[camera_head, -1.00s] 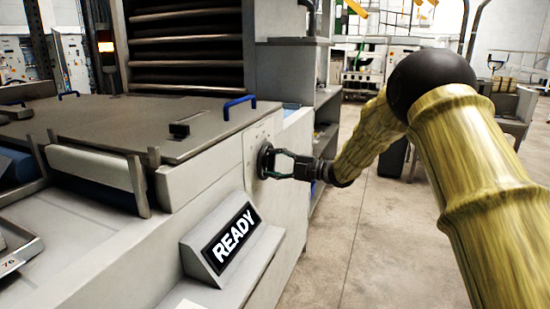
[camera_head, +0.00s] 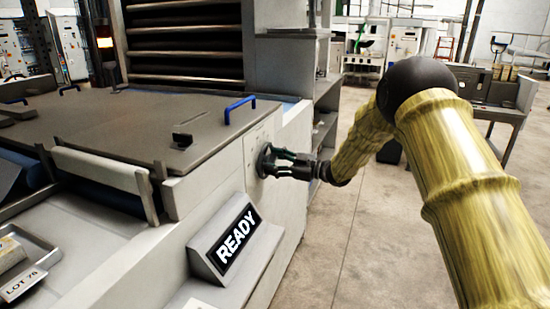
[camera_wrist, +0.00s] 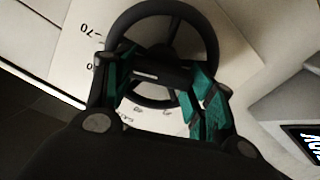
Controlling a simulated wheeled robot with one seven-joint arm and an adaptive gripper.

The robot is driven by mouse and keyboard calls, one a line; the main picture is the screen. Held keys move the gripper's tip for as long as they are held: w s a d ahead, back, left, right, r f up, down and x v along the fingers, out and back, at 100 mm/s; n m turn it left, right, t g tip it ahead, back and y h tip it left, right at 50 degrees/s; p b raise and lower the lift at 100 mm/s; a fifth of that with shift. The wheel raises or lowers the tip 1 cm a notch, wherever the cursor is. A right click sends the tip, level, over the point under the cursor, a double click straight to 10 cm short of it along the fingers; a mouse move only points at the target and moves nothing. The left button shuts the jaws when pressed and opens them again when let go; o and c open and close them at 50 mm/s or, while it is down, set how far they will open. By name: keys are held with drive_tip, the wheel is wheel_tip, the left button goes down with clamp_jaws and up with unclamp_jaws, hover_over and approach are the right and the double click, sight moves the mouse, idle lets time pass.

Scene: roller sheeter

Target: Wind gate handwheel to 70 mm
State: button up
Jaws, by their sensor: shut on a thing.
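The gate handwheel is a dark ring with spokes on the machine's light side panel; it shows in the head view (camera_head: 264,160) and large in the wrist view (camera_wrist: 205,32). My gripper (camera_head: 276,160) reaches it from the right. In the wrist view my gripper (camera_wrist: 165,85) has its green-padded fingers either side of a dark part at the wheel's near side, and it is shut on the handwheel. The scale plate (camera_wrist: 85,50) behind the wheel bears printed marks, one reading 70 at upper left. The fingers and wheel hide part of the scale, and I cannot make out a pointer.
A READY sign (camera_head: 236,236) on a sloped box juts out below the wheel. A flat cover with a blue handle (camera_head: 240,108) lies above it. Racks and benches (camera_head: 490,100) stand behind. The floor (camera_head: 350,240) to the right is open.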

drive_tip(key=shift+m+p, duration=0.35)
drive_tip(key=shift+m, duration=0.25)
drive_tip(key=o, duration=1)
drive_tip(key=shift+a, duration=0.1)
drive_tip(key=v, duration=1.2)
drive_tip(key=shift+f, duration=0.1)
